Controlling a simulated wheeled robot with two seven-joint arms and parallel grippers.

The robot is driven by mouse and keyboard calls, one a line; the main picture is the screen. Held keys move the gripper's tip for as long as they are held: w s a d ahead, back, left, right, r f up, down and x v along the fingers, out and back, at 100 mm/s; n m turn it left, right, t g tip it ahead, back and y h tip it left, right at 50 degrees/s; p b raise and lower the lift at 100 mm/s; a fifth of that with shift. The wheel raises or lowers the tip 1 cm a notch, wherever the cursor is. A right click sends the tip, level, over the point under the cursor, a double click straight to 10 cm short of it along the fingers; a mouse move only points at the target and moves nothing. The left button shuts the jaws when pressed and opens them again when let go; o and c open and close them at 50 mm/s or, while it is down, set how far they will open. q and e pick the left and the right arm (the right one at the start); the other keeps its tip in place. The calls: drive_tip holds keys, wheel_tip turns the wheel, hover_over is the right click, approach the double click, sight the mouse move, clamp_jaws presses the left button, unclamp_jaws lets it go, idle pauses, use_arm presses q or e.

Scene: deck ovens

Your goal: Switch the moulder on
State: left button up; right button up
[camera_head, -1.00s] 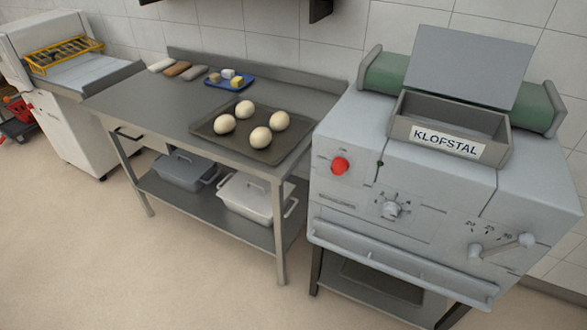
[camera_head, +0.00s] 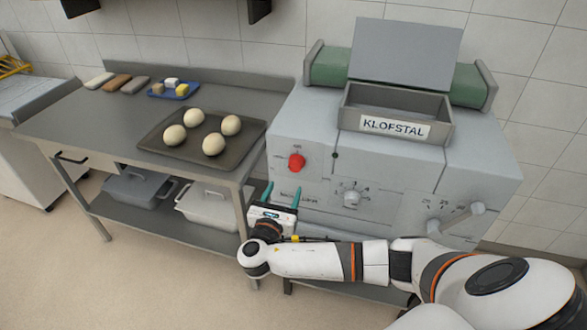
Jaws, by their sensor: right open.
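The moulder (camera_head: 300,130) is a grey machine with a green roller, a hopper labelled KLOFSTAL and a raised flat plate on top. A red knob (camera_head: 297,162) sits at the upper left of its sloping front. A grey dial (camera_head: 351,198) and a lever (camera_head: 456,219) are further right. My right gripper (camera_head: 282,192) is open and empty, its teal fingers pointing up, below the red knob. I cannot tell whether the fingers touch the front. The gripper and forearm hide part of the lower front. My left gripper is out of view.
A steel table (camera_head: 60,125) stands left of the moulder. It holds a dark tray (camera_head: 160,145) with several dough balls and a blue tray (camera_head: 157,95) with small blocks. Lidded bins (camera_head: 140,188) are on its lower shelf. Floor is clear in front.

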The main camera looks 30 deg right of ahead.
sight(294, 168)
drive_tip(key=p+x, duration=0.1)
drive_tip(key=x, duration=0.9)
drive_tip(key=shift+s, duration=0.1)
drive_tip(key=c, duration=1)
